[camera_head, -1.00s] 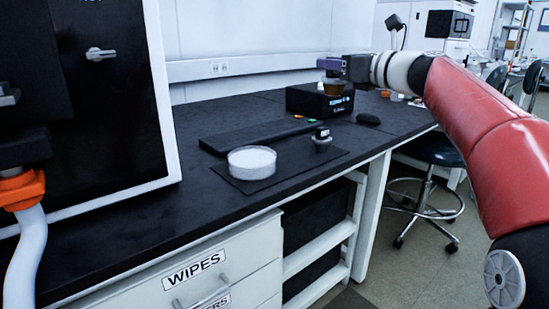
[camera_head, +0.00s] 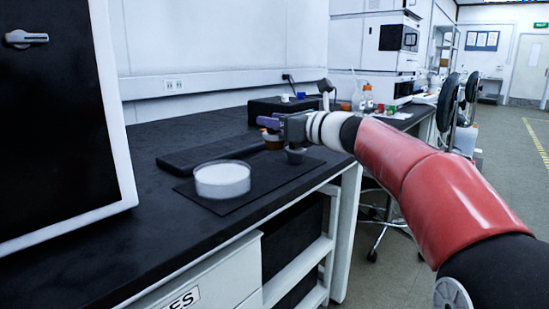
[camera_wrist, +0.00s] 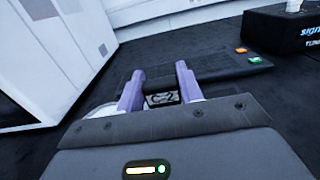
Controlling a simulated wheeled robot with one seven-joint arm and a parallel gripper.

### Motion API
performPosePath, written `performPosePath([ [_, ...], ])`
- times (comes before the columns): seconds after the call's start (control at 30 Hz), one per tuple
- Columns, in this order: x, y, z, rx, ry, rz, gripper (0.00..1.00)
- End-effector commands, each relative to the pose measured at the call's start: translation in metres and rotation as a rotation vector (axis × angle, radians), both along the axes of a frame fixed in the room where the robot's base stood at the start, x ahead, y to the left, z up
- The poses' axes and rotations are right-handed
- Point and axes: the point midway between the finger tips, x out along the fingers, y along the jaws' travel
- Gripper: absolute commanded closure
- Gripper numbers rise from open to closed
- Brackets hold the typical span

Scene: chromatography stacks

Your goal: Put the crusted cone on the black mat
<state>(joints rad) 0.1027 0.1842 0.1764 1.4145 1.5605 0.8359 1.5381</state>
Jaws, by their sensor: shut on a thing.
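My gripper (camera_head: 270,124) has purple fingers and is shut on a small orange-brown cone (camera_head: 273,142), taken as the crusted cone. It holds the cone above the bench, near the back edge of the black mat (camera_head: 268,181). In the wrist view my gripper (camera_wrist: 160,88) has a dark labelled face (camera_wrist: 162,99) between its fingers; whether it belongs to the cone is unclear. The thin mat lies near the bench's front edge. On it are a round white dish (camera_head: 222,181) and a small grey cone-shaped cup (camera_head: 295,156), its top partly hidden by my gripper.
A long dark slab (camera_head: 195,158) lies behind the mat. A black box (camera_head: 262,106) stands further back. A tall black-fronted cabinet (camera_head: 50,130) is at left. The mat's front right part is bare, between dish and cup. Bottles (camera_head: 367,98) stand far along the bench.

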Motion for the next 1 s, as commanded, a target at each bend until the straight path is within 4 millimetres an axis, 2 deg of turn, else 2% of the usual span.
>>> performPosePath([
  [0.03,-0.001,0.000,-0.009,0.000,-0.001,0.000,0.92],
  [0.17,-0.001,0.000,-0.017,0.000,-0.003,0.000,0.92],
  [0.43,0.000,0.000,-0.055,0.001,-0.001,0.000,0.92],
  [0.83,0.000,0.000,-0.060,0.000,-0.002,0.000,0.92],
  [0.87,0.000,0.000,-0.060,-0.001,-0.002,0.000,0.61],
  [1.0,0.000,0.000,-0.060,-0.001,-0.001,0.000,0.43],
])
